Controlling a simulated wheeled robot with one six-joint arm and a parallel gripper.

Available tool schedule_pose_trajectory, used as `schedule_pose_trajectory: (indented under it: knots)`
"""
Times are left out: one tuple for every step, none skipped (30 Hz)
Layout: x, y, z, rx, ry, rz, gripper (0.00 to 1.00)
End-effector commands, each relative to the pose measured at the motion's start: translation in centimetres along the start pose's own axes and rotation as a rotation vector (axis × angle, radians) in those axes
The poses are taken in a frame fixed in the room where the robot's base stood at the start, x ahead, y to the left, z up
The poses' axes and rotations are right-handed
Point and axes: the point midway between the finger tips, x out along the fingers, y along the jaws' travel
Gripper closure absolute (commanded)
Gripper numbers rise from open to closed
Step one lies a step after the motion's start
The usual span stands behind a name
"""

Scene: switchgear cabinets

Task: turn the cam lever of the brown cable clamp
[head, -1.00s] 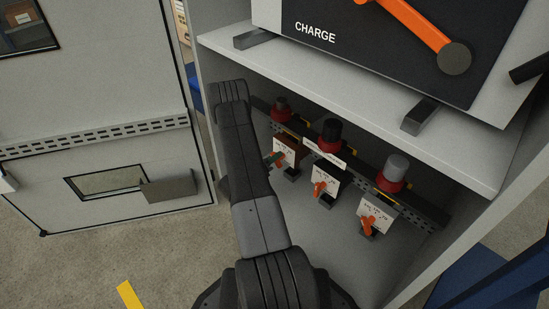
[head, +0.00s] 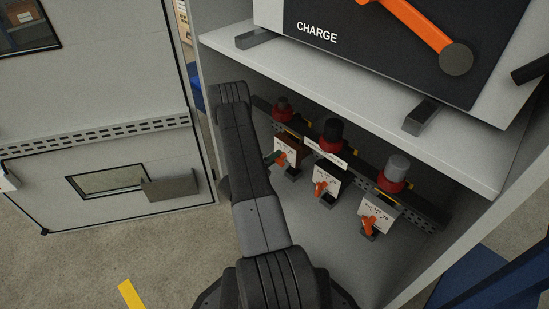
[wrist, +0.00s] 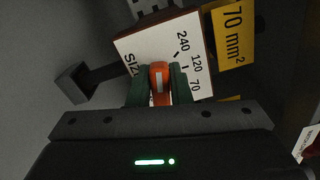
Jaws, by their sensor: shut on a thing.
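The brown cable clamp (head: 291,138) is the leftmost of three clamps on the rail in the head view, with a white scale plate on its front. Its orange cam lever (head: 281,159) also shows in the wrist view (wrist: 160,82), with a white stripe along it. The plate (wrist: 150,47) there reads SIZE, 240, 120 and 70. My gripper (wrist: 160,88) has its green fingertips on both sides of the lever and is shut on it. In the head view my arm hides most of the gripper.
Two more clamps with orange levers, a black-topped one (head: 326,178) and a grey-topped one (head: 376,211), stand to the right. A shelf (head: 350,108) with the CHARGE unit overhangs them. A yellow 70 mm² label (wrist: 232,32) is beside the plate.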

Motion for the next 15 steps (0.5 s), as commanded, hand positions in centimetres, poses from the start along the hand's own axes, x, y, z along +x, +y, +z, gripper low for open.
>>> schedule_pose_trajectory:
  knots:
    - [-0.02,0.07,-0.06,-0.003,0.001,0.001,1.00]
    - [-0.02,0.08,-0.06,-0.003,0.001,0.002,1.00]
    - [-0.02,0.08,-0.06,-0.003,0.001,0.002,1.00]
    - [-0.02,0.08,-0.06,-0.003,0.001,0.002,1.00]
    - [-0.02,0.08,-0.06,-0.003,0.001,0.002,1.00]
    - [-0.02,0.08,-0.06,-0.003,0.001,0.002,1.00]
    - [-0.02,0.08,-0.06,-0.003,0.001,0.002,1.00]
    - [-0.02,0.08,-0.07,-0.003,0.001,0.002,1.00]
    - [-0.02,0.08,-0.07,-0.003,0.001,0.002,1.00]
    - [-0.02,0.08,-0.07,-0.003,0.001,0.002,1.00]
    - [-0.02,0.08,-0.07,-0.003,0.001,0.002,0.78]
    - [-0.02,0.08,-0.07,-0.003,0.001,0.002,0.70]
    - [-0.02,0.07,-0.07,-0.002,0.001,0.002,0.64]
    - [-0.02,0.07,-0.06,-0.002,0.001,0.001,0.62]
    - [-0.02,0.06,-0.06,-0.002,0.000,0.001,0.62]
